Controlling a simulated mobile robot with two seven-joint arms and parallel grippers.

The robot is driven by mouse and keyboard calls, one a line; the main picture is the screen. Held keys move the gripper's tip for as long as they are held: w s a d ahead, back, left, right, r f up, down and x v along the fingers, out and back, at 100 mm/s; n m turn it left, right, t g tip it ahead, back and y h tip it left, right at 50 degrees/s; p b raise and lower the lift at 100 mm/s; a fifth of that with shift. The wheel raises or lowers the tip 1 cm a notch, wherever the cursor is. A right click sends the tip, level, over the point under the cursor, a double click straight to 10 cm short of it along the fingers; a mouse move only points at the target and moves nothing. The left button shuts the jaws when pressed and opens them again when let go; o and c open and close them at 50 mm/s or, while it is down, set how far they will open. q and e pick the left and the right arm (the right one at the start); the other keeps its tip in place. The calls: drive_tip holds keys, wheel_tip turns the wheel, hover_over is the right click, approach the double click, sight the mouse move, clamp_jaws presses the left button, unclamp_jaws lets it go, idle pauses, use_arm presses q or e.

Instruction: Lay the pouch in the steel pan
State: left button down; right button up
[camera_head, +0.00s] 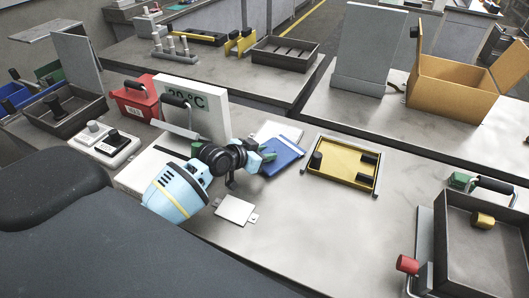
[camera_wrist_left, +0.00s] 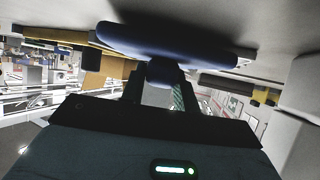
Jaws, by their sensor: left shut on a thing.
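The blue pouch (camera_head: 284,156) is in the middle of the head view, tilted over the grey worktop. My left gripper (camera_head: 267,154) is shut on its near left edge. In the left wrist view the pouch (camera_wrist_left: 165,42) is a broad dark blue shape across the top, held at the fingers (camera_wrist_left: 160,84). A dark grey, open, shallow pan (camera_head: 448,262) stands at the lower right of the head view, apart from the pouch, with a yellow cylinder (camera_head: 482,220) in it. Similar dark trays stand at the left and the back, so I cannot tell for certain which is the steel pan. My right gripper is not in view.
A yellow-floored tray (camera_head: 343,172) with black pegs lies just right of the pouch. A white plate (camera_head: 236,210) lies near my arm. A red-knobbed lever (camera_head: 408,265) stands beside the right pan. A white sign box (camera_head: 203,110) stands behind my arm.

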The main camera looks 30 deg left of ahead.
use_arm(q)
drive_tip(key=c, duration=1.1)
unclamp_jaws()
drive_tip(key=shift+f, duration=0.1)
drive_tip(key=shift+o, duration=0.2)
drive_tip(key=shift+s+a+r, duration=0.1)
drive_tip(key=shift+r, duration=0.2)
drive_tip(key=v, duration=0.7)
drive_tip(key=shift+s, duration=0.15)
